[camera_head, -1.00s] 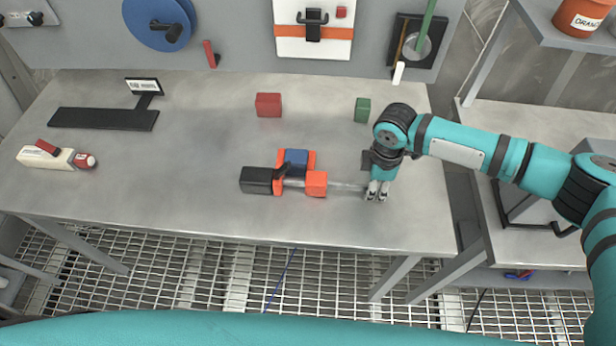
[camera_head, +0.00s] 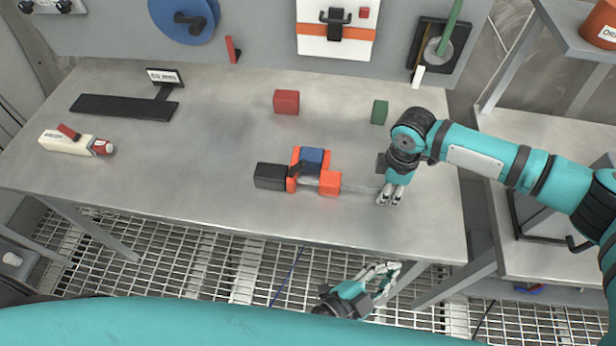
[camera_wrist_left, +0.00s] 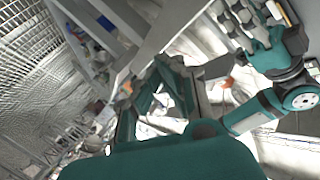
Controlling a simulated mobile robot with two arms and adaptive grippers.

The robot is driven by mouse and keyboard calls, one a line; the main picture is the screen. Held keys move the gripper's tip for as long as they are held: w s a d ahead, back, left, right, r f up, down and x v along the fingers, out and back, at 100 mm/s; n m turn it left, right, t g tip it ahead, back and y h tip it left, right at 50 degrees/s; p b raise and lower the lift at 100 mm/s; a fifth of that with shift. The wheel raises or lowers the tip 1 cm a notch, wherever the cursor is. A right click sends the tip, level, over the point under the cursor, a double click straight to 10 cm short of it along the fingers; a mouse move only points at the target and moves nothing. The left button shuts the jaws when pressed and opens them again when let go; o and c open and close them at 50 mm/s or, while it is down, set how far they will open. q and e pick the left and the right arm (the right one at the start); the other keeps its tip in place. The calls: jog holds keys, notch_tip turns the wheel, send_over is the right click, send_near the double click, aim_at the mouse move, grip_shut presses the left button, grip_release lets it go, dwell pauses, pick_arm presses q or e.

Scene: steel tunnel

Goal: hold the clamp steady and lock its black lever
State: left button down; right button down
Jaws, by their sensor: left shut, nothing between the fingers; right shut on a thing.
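The clamp lies on the steel table with a black handle (camera_head: 271,176) at its left, an orange jaw (camera_head: 330,183) and a thin grey bar (camera_head: 358,189) running right. Its small black lever (camera_head: 296,169) stands tilted beside a blue block (camera_head: 313,159) within the orange frame. My right gripper (camera_head: 390,198) is shut on the right end of the bar. My left gripper (camera_head: 388,281) is low in the head view, in front of the table edge, apart from the clamp, shut and empty.
A red block (camera_head: 286,102) and a green block (camera_head: 380,112) stand behind the clamp. A white and red tool (camera_head: 75,142) and a black stand (camera_head: 125,107) are on the left. A side bench (camera_head: 545,135) stands right.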

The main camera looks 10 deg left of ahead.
aim_at(297, 168)
pick_arm(q)
jog(key=w+a+r+m+t, duration=0.1)
jog(key=w+a+r+m, duration=0.1)
jog(key=a, duration=0.1)
jog(key=w+a+r+m+t+y, duration=0.1)
jog(key=w+a+r+m, duration=0.1)
jog(key=w+r+m, duration=0.1)
jog(key=w+a+r+m+t+y, duration=0.1)
jog(key=w+a+r+m, duration=0.1)
jog(key=w+a, duration=0.1)
jog(key=shift+a+r, duration=0.25)
jog(key=shift+a, duration=0.1)
jog(key=a+m+y, duration=0.1)
jog(key=a+m, duration=0.1)
jog(key=a, duration=0.2)
jog(key=a+m+y, duration=0.1)
jog(key=a+y, duration=0.1)
jog(key=a, duration=0.3)
jog(key=s+a+m+y, duration=0.1)
jog(key=a+m+y, duration=0.1)
jog(key=a, duration=0.2)
jog(key=shift+a+m+t, duration=0.15)
jog(key=shift+m+t, duration=0.15)
jog(key=shift+t, duration=0.1)
jog(key=shift+w+f, duration=0.1)
jog(key=shift+w, duration=0.05)
jog(key=x, duration=1)
